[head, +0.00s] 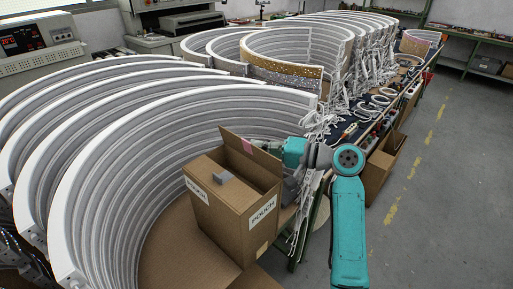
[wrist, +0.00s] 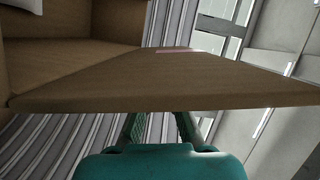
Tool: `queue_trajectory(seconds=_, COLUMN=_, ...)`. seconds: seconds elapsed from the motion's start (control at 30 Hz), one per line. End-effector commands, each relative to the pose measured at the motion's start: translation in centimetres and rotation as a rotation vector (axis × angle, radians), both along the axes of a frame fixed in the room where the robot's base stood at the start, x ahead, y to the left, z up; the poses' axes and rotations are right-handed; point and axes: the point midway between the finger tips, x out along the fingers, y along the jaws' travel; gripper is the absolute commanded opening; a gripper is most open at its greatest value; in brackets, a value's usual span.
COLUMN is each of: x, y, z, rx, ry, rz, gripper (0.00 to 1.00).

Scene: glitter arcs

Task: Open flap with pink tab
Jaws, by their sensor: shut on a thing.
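A cardboard box (head: 230,222) with a POUCH label stands at the centre of the head view. Its flap (head: 256,168) is raised and tilted upright along the far right side, with a pink tab (head: 247,146) near its upper edge. In the wrist view the flap (wrist: 150,85) spans the picture, and the pink tab (wrist: 175,50) lies near its far edge. My gripper (head: 283,150) is at the outer side of the flap, shut on it. In the wrist view the flap edge hides the fingertips of my gripper (wrist: 161,118).
Large white arcs (head: 180,130) stand left of and behind the box. A gold glitter arc (head: 283,72) is farther back. Cables and tools crowd the bench on the right; the floor (head: 440,190) beyond is clear.

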Motion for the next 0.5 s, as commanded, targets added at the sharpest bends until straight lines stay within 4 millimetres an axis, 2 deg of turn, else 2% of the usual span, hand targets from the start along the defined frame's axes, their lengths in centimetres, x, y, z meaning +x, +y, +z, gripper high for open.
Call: queue_trajectory(seconds=0.5, x=0.36, y=-0.27, z=-0.33, rx=0.084, ry=0.108, rz=0.000, gripper=0.00)
